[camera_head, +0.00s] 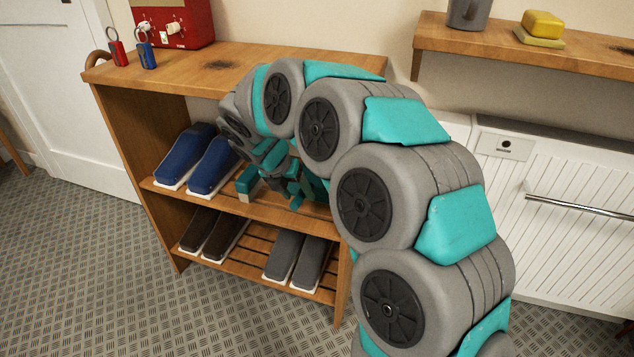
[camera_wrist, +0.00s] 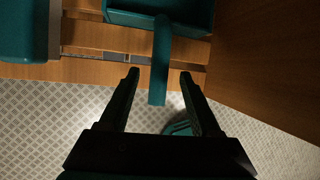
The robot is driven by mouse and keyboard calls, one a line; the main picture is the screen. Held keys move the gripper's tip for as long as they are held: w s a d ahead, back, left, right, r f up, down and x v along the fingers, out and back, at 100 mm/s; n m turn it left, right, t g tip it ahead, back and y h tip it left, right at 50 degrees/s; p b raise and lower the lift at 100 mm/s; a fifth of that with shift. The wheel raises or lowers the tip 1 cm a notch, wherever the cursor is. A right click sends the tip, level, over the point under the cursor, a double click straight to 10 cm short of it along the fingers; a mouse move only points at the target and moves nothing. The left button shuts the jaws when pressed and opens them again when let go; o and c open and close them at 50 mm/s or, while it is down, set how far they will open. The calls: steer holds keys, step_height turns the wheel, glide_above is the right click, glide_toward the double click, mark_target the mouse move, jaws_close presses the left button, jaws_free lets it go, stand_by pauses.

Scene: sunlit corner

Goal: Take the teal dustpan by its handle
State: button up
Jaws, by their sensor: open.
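The teal dustpan (camera_wrist: 160,10) lies on the slatted middle shelf of the wooden rack, at the top of the wrist view. Its straight handle (camera_wrist: 160,70) points out past the shelf's front edge. My gripper (camera_wrist: 160,74) is open, with one dark finger on each side of the handle and a visible gap on both sides. In the head view my arm reaches down into the middle shelf and hides most of the dustpan; a teal part of it (camera_head: 316,187) shows beside my wrist.
Blue shoes (camera_head: 213,165) stand left on the middle shelf; brown and grey shoes (camera_head: 285,255) are below. A teal block (camera_wrist: 22,30) lies left of the dustpan. The rack's wooden side panel (camera_wrist: 265,55) stands close on the right. The rack top holds two key fobs and a red box (camera_head: 176,22).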

mark_target(304, 214)
steer(key=shift+x, duration=3.1)
steer(key=shift+a, duration=0.1)
jaws_close()
